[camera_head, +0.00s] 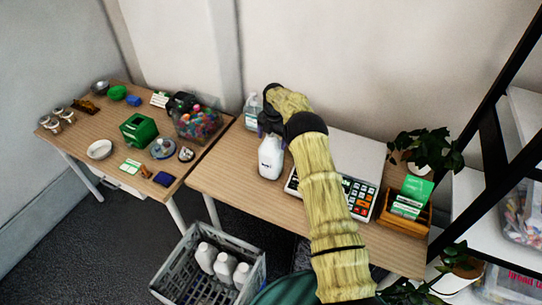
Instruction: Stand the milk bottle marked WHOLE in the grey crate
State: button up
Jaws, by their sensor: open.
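A white milk bottle (270,160) stands upright on the right-hand table, with a small dark mark on its front that is too small to read. My gripper (268,129) is open at the bottle's top, as far as the view shows; whether it touches the bottle I cannot tell. My arm partly hides the gripper. The grey crate (172,289) is on the floor in front of the tables. Three white bottles (224,267) stand inside it, toward its right side. Its left part looks empty.
A scale with a keypad (361,197) is right of the bottle, partly behind my arm. A clear pump bottle (252,111) stands behind. A wooden card box (404,212) and a plant (426,149) are farther right. The left table (92,131) holds a green box (138,130) and a candy jar (197,123).

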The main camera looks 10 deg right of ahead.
jog(key=shift+c, duration=0.4)
jog(key=c, duration=1.4)
jog(key=shift+r+b, duration=0.3)
jog(key=shift+r, duration=0.2)
jog(key=shift+c, duration=1.2)
notch_tip(320, 180, up, 9)
jog(key=shift+r+b, duration=0.1)
jog(key=shift+b, duration=0.95)
